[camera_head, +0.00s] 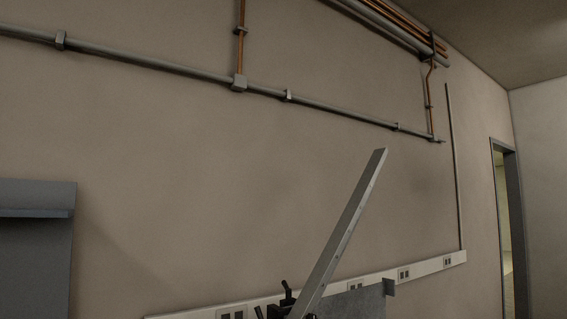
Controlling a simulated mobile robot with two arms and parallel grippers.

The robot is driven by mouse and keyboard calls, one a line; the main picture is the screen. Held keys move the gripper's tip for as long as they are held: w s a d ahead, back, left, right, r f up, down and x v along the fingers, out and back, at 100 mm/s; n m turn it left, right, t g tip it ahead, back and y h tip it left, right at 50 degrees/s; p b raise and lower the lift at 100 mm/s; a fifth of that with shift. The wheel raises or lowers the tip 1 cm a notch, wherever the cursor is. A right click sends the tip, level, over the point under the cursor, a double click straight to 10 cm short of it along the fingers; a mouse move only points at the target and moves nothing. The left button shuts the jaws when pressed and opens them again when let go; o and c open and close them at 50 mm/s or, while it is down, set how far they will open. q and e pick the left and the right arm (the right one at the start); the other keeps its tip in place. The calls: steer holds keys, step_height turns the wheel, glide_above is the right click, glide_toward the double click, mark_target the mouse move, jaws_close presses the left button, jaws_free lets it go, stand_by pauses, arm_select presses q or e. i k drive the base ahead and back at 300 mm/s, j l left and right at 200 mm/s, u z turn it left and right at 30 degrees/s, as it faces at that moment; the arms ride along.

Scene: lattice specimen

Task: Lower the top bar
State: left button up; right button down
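A long flat light-grey metal bar (344,232) stands tilted at the lower middle of the head view. Its free top end leans up and to the right, and small marks run along its right edge. Its lower end runs down to the bottom edge of the picture. Small black parts with knobs (285,297) sit beside that lower end; most of them is cut off. Neither of my grippers can be made out in this view.
A grey panel (350,303) stands just right of the bar's lower end. A white socket rail (425,269) runs along the wall behind. Pipes (190,72) run high on the wall. A grey cabinet (35,255) is at left, a doorway (503,225) at right.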

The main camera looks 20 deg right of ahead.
mark_target(314, 286)
steer(key=l+u, duration=0.75)
steer(key=l, duration=0.2)
steer(key=k+l+u, duration=0.15)
steer(key=l+u, duration=0.25)
steer(key=k+l+u, duration=0.15)
steer(key=l+u, duration=0.2)
steer(key=k+l+u, duration=0.25)
steer(key=l+u, duration=0.15)
steer(key=l, duration=0.1)
